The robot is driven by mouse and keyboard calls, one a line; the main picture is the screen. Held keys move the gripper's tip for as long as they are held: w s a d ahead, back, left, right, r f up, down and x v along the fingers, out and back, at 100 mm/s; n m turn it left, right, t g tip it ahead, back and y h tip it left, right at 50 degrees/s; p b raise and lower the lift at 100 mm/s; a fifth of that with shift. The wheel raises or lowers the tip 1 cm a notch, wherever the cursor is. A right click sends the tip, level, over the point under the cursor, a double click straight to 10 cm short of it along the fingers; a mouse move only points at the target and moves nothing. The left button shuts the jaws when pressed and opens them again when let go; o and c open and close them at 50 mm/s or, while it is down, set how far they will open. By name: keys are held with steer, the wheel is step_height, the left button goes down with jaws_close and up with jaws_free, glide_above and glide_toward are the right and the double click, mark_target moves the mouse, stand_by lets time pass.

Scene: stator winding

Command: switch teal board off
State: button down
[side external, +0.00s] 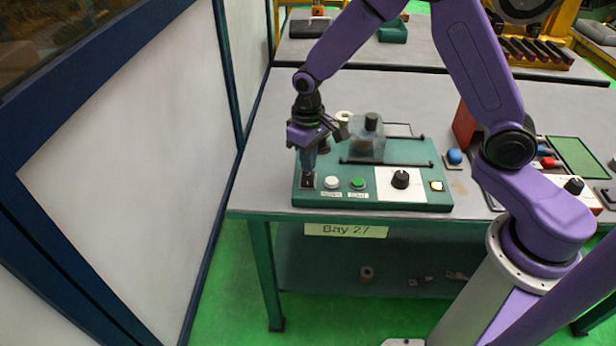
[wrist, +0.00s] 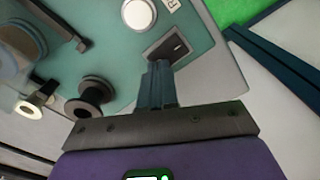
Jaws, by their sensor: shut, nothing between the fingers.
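The teal board (side external: 424,152) lies on the bench near its front left. A dark switch plate (side external: 307,181) sits at the board's front left corner; it also shows in the wrist view (wrist: 170,46). My gripper (side external: 308,168) is shut and empty, pointing down over this plate. In the wrist view its fingertips (wrist: 158,66) overlap the plate's near edge. I cannot tell whether they touch it, and the lever's position is not clear.
A white button (side external: 332,182), a green button (side external: 357,183) and a black knob (side external: 400,179) line the board's front. A translucent block (side external: 366,147) and black spools (wrist: 92,98) stand behind. A blue button (side external: 454,157) is on the right.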

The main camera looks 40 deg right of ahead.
mark_target(309, 175)
steer(key=shift+f, duration=0.8)
stand_by(0.4)
steer(key=shift+r, duration=3.45)
steer(key=shift+r, duration=0.1)
steer(key=s+d+r+n, duration=0.2)
steer(key=s+n, duration=0.1)
steer(key=s, duration=0.6)
steer(key=s+d+r+n, duration=0.2)
steer(key=s+n, duration=0.1)
steer(key=s, duration=0.7)
steer(key=s+d+r+n, duration=0.2)
steer(key=s+r+n, duration=0.1)
steer(key=s, duration=0.7)
steer(key=shift+s+n, duration=0.25)
steer(key=shift+n, duration=0.05)
